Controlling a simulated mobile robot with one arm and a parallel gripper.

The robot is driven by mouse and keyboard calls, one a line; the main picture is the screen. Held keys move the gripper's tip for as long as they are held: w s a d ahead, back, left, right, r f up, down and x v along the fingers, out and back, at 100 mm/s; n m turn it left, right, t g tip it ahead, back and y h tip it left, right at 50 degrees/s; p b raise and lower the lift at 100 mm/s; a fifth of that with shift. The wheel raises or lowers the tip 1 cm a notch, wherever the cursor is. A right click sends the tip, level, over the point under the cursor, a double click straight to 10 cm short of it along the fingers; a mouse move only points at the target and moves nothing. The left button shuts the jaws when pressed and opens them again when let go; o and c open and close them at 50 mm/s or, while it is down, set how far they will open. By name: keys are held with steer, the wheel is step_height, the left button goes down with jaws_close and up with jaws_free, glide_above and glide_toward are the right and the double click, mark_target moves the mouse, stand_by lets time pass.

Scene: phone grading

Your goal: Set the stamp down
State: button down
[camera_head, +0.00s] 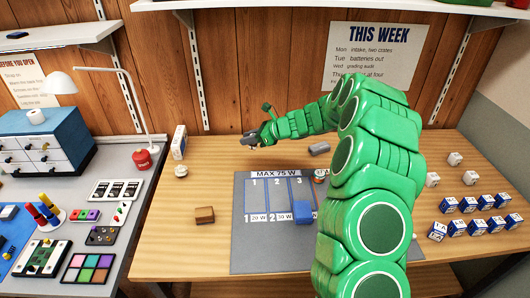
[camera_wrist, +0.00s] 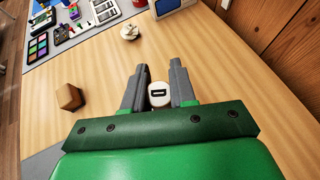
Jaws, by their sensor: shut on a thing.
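The stamp is not clearly visible in the head view. I cannot tell whether its underside touches the table.
A wooden block (camera_head: 204,214), a small white round object (camera_head: 181,170) and a white-and-blue box (camera_head: 179,142) stand on the left. The grey mat (camera_head: 250,255) holds a blue cube (camera_head: 302,211). Several blue-and-white cubes (camera_head: 468,204) are at right. Bare table surrounds my gripper.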

steer(key=d, duration=0.8)
steer(key=shift+w+a+f, duration=0.2)
steer(key=shift+w+f, duration=1.4)
steer(key=shift+w, duration=0.45)
steer(key=shift+w+a+f, duration=0.15)
steer(key=shift+w+f, duration=1.45)
steer(key=shift+w, duration=0.4)
steer(key=shift+w+a+f, duration=0.2)
steer(key=shift+w+f, duration=1.4)
steer(key=shift+w, duration=0.45)
steer(key=shift+w, duration=0.1)
steer(key=shift+w+f, duration=0.1)
steer(key=shift+f, duration=0.05)
steer(key=shift+w+f, duration=0.15)
steer(key=shift+f, duration=1.55)
steer(key=shift+f, duration=0.1)
